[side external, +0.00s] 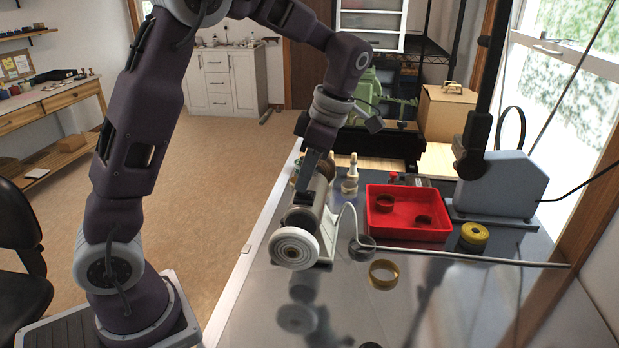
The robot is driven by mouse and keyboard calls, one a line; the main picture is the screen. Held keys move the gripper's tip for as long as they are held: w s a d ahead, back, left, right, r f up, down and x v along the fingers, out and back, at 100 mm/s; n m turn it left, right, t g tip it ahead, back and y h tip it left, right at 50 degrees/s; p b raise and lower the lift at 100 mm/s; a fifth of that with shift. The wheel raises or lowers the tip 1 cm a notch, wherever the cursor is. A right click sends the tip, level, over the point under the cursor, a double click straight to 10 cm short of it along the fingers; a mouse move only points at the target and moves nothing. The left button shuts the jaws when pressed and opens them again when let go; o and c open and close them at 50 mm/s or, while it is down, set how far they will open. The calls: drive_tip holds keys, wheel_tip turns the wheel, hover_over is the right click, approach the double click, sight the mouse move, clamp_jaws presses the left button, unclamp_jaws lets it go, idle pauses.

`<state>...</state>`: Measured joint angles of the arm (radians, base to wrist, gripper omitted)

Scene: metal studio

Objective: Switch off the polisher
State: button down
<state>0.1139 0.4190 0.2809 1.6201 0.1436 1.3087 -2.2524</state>
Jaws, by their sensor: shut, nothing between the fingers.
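The polisher (325,192) is a grey cylindrical motor on a stand on the metal table, with a white ringed buffing wheel (293,247) at its near end. A small black part (304,198) sits on its top; I cannot make out a switch position on it. My gripper (309,176) points down from above at the polisher's top, close to the black part. Its fingers are shut with nothing held. Whether the fingertips touch the polisher cannot be told from this side.
A red tray (409,231) holding dark rings stands right of the polisher. A bent metal rod (470,259), a brass ring (383,274) and a yellow roll (474,236) lie nearby. A grey machine with a black column (497,184) stands at right.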

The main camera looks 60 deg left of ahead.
sight(308, 192)
drive_tip(key=v, duration=0.4)
drive_tip(key=shift+s+a+r, duration=0.2)
drive_tip(key=shift+a+r, duration=0.1)
drive_tip(key=w+d+v, duration=0.1)
drive_tip(key=v, duration=0.8)
drive_tip(key=shift+d, duration=0.15)
drive_tip(key=s+r+m+t+h, duration=0.2)
drive_tip(key=s+m+t, duration=0.2)
drive_tip(key=s+m, duration=0.7)
drive_tip(key=s+d+f+m+t, duration=0.4)
drive_tip(key=s+f+m, duration=0.5)
drive_tip(key=m, duration=0.7)
drive_tip(key=s+d, duration=0.1)
drive_tip(key=s, duration=0.1)
drive_tip(key=shift+s+h, duration=0.3)
drive_tip(key=shift+s, duration=0.05)
